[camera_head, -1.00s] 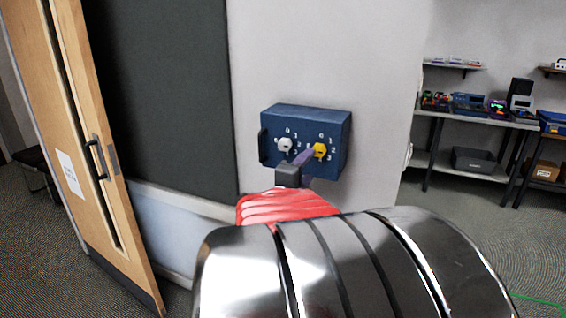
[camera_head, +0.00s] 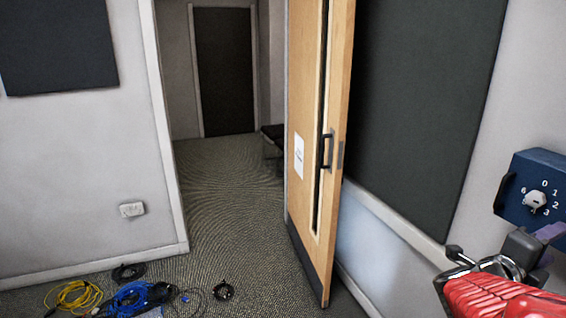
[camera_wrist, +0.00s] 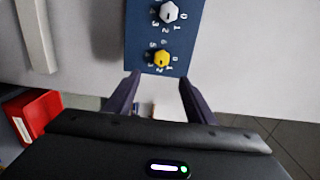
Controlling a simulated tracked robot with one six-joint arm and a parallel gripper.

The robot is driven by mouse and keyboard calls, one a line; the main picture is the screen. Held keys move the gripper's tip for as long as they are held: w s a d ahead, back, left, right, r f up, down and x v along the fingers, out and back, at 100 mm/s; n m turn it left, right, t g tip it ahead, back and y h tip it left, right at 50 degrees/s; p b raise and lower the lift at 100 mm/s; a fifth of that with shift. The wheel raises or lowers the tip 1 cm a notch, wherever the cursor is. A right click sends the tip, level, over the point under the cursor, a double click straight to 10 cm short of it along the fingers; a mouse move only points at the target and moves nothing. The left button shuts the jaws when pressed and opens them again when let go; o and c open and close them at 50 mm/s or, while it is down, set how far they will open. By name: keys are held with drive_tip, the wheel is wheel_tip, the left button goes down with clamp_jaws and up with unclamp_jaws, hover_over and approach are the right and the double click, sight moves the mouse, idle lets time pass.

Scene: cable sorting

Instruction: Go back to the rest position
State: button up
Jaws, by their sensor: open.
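My gripper (camera_wrist: 159,79) is open and empty in the wrist view, its two dark fingers spread just below the yellow knob (camera_wrist: 160,59). The fingers do not appear to hold the knob. The blue control box (camera_wrist: 146,40) is on the wall ahead, with a white knob (camera_wrist: 169,13) above the yellow one in that view. In the head view, the box (camera_head: 520,184) is cut off by the right edge. Only its white knob (camera_head: 536,201) shows there, and part of my gripper (camera_head: 545,238) is just below it.
A wooden door (camera_head: 315,120) stands open beside a doorway onto carpet (camera_head: 230,220). Yellow (camera_head: 75,296) and blue cables (camera_head: 133,296) lie on the floor at lower left. A dark wall panel (camera_head: 425,100) is right of the door. A red bin (camera_wrist: 32,118) shows in the wrist view.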

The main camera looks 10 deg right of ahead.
drive_tip(key=w+a+f+n+t+y, duration=0.6)
drive_tip(key=w+a+f+n+y, duration=0.5)
drive_tip(key=n, duration=0.4)
drive_tip(key=w+a+f+n+y, duration=0.25)
drive_tip(key=a+n, duration=0.45)
drive_tip(key=a, duration=0.6)
drive_tip(key=s+a+n+g+y, duration=0.1)
drive_tip(key=s+a+n, duration=0.2)
drive_tip(key=a, duration=0.3)
drive_tip(key=s+a+r+n+g+y, duration=0.1)
drive_tip(key=s+a+n+y, duration=0.1)
drive_tip(key=s+a+n, duration=0.2)
drive_tip(key=s+a+n+g+y, duration=0.1)
drive_tip(key=s+a+n, duration=0.3)
drive_tip(key=a, duration=0.5)
drive_tip(key=shift+a+r+n, duration=0.25)
drive_tip(key=shift+r+n, duration=0.1)
drive_tip(key=shift+n, duration=0.25)
drive_tip(key=shift+c, duration=0.3)
